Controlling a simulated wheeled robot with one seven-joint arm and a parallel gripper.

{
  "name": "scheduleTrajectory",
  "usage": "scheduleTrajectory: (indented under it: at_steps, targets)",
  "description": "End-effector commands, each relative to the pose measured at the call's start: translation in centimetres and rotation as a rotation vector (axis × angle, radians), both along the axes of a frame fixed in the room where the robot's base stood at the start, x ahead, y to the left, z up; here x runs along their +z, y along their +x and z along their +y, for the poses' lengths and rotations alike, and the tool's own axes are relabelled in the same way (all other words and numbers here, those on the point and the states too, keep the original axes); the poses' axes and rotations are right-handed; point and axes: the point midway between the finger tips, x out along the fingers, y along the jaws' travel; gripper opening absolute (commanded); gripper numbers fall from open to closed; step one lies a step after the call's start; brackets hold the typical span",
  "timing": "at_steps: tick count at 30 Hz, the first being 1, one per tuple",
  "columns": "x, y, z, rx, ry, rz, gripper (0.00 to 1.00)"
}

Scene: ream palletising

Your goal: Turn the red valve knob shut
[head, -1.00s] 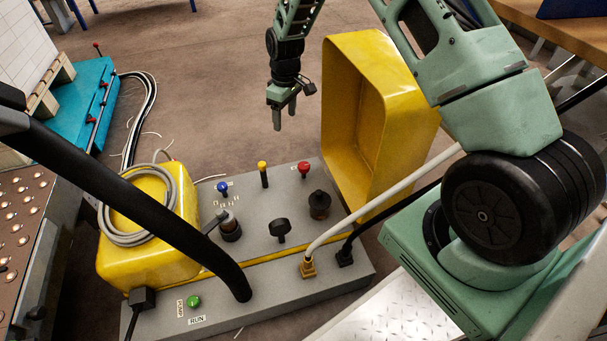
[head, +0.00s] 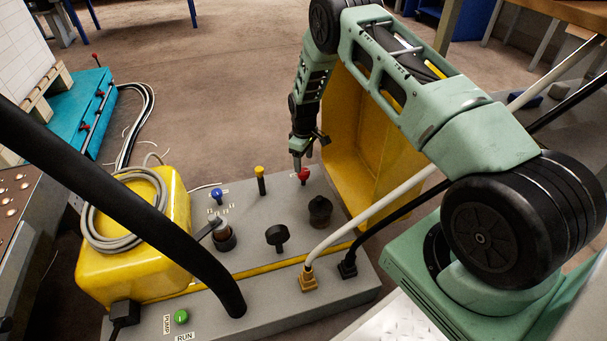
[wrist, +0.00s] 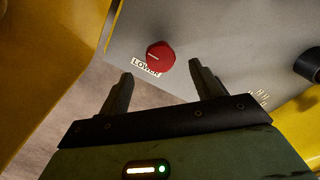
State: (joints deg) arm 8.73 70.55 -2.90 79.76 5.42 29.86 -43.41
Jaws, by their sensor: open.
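The red knob (head: 303,175) stands at the back right of the grey control panel (head: 255,198), close to the open yellow cover. In the wrist view the red knob (wrist: 161,56) is round, with a pale line on its face and a white "LOWER" label beside it. My gripper (head: 297,162) is directly by the knob in the head view, pointing down. In the wrist view my gripper (wrist: 160,72) is open and empty, and the knob appears just beyond the gap between the fingertips. I see no clear contact.
A yellow-topped lever (head: 261,180), a blue knob (head: 217,194) and black knobs (head: 276,236) share the panel. The yellow cover (head: 375,150) stands close on the right. A yellow box (head: 135,262) with coiled cable is at left. Thick hoses cross the foreground.

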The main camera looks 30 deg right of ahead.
Motion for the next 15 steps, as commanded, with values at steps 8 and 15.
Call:
scheduleTrajectory:
  at_steps: [8, 15]
  targets:
    - [-4.2, 0.0, 0.0, 0.000, 0.000, -0.001, 0.65]
    - [-4.9, 0.0, 0.0, 0.000, 0.000, -0.001, 0.65]
